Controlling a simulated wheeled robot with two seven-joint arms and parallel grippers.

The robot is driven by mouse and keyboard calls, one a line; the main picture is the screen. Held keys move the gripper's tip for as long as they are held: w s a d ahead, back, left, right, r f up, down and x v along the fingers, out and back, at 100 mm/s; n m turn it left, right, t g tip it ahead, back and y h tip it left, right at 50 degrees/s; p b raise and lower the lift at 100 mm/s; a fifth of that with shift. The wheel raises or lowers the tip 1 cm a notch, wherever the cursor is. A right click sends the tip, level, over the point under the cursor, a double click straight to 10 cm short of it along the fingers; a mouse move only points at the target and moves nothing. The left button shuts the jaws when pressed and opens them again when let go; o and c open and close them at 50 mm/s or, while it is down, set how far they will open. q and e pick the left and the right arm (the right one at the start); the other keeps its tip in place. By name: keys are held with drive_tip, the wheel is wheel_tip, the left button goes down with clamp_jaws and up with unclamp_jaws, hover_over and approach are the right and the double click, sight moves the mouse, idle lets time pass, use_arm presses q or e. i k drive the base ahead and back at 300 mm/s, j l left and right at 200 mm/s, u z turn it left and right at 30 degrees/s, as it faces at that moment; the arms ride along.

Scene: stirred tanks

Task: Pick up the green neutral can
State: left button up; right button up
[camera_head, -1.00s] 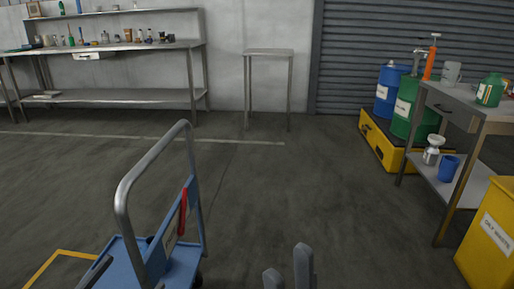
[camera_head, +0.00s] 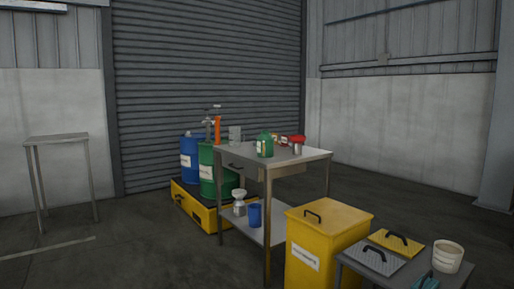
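A green can (camera_head: 265,145) with a pale label stands upright on the top of a metal table (camera_head: 305,157) right of the middle. It appears to be the green neutral can, but its label is too small to read. It stands clear of the other things near it, with the grey jug behind it to the left. Neither of my grippers shows in the head view now, and nothing is seen touching the can.
A grey jug (camera_head: 235,135) and red-topped items (camera_head: 293,140) share the tabletop. Blue (camera_head: 190,158) and green (camera_head: 207,172) drums stand on a yellow pallet (camera_head: 190,205) behind. A yellow bin (camera_head: 325,235) and a low table (camera_head: 350,268) stand in front.

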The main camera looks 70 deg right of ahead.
sight(265, 142)
drive_tip(key=z, duration=2.5)
drive_tip(key=i+j, duration=0.7)
drive_tip(key=j, duration=0.2)
drive_tip(key=i+j, duration=0.35)
drive_tip(key=j, duration=0.1)
